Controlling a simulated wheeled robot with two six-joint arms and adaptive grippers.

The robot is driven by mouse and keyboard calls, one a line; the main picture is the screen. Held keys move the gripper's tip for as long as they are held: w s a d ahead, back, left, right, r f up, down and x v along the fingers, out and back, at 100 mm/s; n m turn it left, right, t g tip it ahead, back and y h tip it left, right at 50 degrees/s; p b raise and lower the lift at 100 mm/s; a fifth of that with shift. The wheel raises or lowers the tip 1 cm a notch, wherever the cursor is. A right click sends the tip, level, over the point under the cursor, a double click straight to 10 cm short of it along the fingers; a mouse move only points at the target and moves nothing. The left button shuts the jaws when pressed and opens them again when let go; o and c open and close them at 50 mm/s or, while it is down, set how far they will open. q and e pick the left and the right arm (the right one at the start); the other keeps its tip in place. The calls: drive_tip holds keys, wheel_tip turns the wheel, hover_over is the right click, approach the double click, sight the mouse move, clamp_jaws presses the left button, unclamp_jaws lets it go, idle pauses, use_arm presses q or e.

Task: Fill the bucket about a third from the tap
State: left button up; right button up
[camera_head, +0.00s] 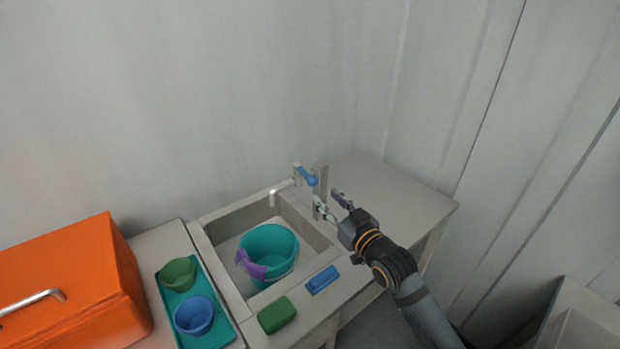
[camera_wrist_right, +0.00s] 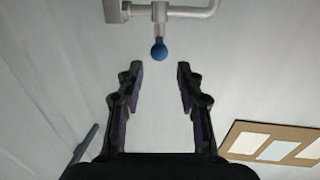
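The teal bucket (camera_head: 268,243) stands upright in the sink basin (camera_head: 228,223); I cannot tell if it holds water. A purple piece (camera_head: 250,264) hangs at its left front rim. The tap (camera_head: 283,187) has a spout over the basin's back edge, behind the bucket, and a blue handle (camera_head: 307,177). No stream shows. My right gripper (camera_head: 331,203) is open and empty, in front and right of the handle. In the right wrist view, the blue knob (camera_wrist_right: 159,50) lies beyond and between the open fingertips (camera_wrist_right: 160,78), apart from them. My left gripper is out of view.
A blue block (camera_head: 322,280) and a green block (camera_head: 277,315) lie on the front ledge. At left, a teal tray (camera_head: 224,331) holds green and blue cups, beside an orange box (camera_head: 75,275). A grey post (camera_head: 320,181) stands near the gripper. The right counter (camera_head: 400,190) is clear.

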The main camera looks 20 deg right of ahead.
sight(309, 177)
drive_tip(key=w, duration=0.3)
drive_tip(key=w+a+p, duration=0.1)
drive_tip(key=w, duration=0.3)
drive_tip(key=w+a, duration=0.1)
drive_tip(key=w, duration=0.2)
drive_tip(key=shift+w+r, duration=0.25)
clamp_jaws()
